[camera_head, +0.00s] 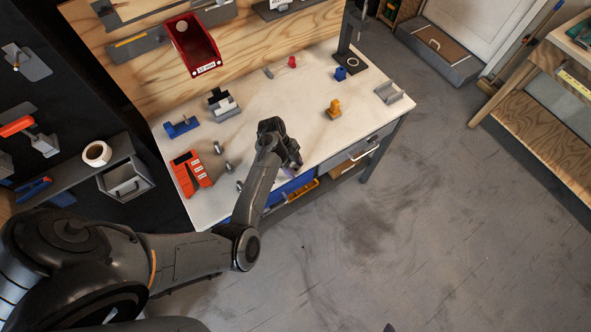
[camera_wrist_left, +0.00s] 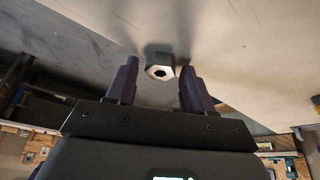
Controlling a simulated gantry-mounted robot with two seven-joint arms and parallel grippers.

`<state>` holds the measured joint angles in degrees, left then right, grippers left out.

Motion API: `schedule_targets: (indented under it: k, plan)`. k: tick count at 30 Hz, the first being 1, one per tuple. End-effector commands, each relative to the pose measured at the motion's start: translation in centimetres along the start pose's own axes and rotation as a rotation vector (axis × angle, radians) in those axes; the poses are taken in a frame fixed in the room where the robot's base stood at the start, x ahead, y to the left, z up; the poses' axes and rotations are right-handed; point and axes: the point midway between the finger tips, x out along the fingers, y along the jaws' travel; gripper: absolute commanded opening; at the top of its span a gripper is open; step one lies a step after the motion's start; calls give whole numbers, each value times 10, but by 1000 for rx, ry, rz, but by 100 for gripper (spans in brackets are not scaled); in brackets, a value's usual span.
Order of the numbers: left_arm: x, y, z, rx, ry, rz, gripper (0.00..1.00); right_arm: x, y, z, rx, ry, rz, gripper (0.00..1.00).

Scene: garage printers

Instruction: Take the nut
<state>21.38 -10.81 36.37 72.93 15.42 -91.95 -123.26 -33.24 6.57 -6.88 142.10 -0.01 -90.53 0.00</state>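A metal hex nut (camera_wrist_left: 160,72) with a dark round hole shows in the left wrist view, on the pale worktop surface. My left gripper (camera_wrist_left: 157,85) is open, its two dark purple fingers apart, with the nut just beyond and between the fingertips. No contact between fingers and nut is visible. In the head view my left gripper (camera_head: 291,168) is at the front edge of the white workbench (camera_head: 290,115). The nut cannot be made out there; the gripper seems to cover it. My right gripper is not recognisable in either view.
Small metal parts (camera_head: 228,166) and an orange-red holder (camera_head: 190,173) lie left of my left gripper. A red bin (camera_head: 193,45) hangs behind. The worktop's middle is clear.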

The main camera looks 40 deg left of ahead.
Motion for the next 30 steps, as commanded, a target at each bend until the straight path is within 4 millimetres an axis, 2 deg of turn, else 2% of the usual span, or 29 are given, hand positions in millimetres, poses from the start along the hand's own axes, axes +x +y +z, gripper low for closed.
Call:
schedule_targets:
  k: [1,9,10,20,30]
  plan:
    - [0,0,0,0,0,0,43,0,0,0,1,0,0,78]
    - [0,0,0,0,0,0,2,0,0,0,0,0,0,78]
    - [0,0,0,0,0,0,0,0,0,0,0,0,0,78]
    - [-6,0,-2,1,-1,-2,0,-1,2,0,-8,-2,7,78]
    - [-55,-1,-22,2,-2,-4,0,-4,2,-1,-9,-2,7,78]
